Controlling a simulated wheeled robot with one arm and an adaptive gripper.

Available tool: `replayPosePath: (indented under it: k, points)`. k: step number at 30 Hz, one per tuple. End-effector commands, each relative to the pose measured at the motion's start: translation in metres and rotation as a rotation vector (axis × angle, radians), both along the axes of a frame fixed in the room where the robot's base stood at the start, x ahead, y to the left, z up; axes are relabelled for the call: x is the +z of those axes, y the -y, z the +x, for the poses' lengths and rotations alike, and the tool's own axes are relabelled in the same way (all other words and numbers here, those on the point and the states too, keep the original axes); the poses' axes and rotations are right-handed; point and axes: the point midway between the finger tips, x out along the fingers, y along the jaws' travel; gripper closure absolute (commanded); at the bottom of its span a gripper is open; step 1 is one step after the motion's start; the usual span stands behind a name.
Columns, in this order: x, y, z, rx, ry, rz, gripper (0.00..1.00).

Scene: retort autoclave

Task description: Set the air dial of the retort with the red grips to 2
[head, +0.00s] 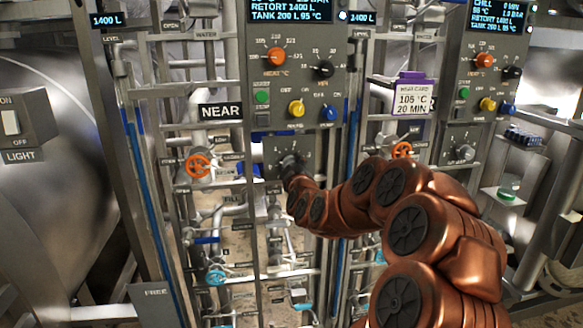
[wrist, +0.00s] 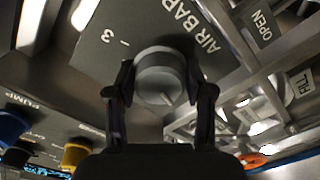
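The air dial (wrist: 160,76) is a round grey knob with a pale pointer line, on a dark plate (wrist: 118,48) lettered AIR BAR, with a 3 readable. In the wrist view my gripper (wrist: 160,84) has one finger on each side of the knob, apparently touching it. In the head view my gripper (head: 291,170) reaches the lower plate (head: 274,146) of the panel marked NEAR and hides much of the dial. Other scale numbers are hidden or too small, so I cannot tell the setting. Red grips are not clearly seen.
Above the dial are an orange heat dial (head: 276,57), a black knob (head: 323,69), a yellow knob (head: 296,108) and a blue knob (head: 329,113). A second panel (head: 486,75) has its own grey dial (head: 465,153). Pipes and orange handwheels (head: 199,166) crowd the surroundings.

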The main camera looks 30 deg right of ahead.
Motion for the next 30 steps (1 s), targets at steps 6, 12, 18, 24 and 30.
replayPosePath:
  k: [6,12,18,24,30]
  points:
    - [-0.0001,-0.0001,-0.0001,0.0,0.0,0.0,0.74]
    - [-0.0001,-0.0001,-0.0001,0.0,0.0,0.001,0.87]
    - [-0.0012,0.0,-0.0001,0.0,0.013,0.026,0.87]
    - [-0.0028,-0.0003,-0.0002,0.001,0.051,0.114,0.87]
    - [-0.0047,-0.0006,-0.0001,0.002,0.115,0.264,0.87]
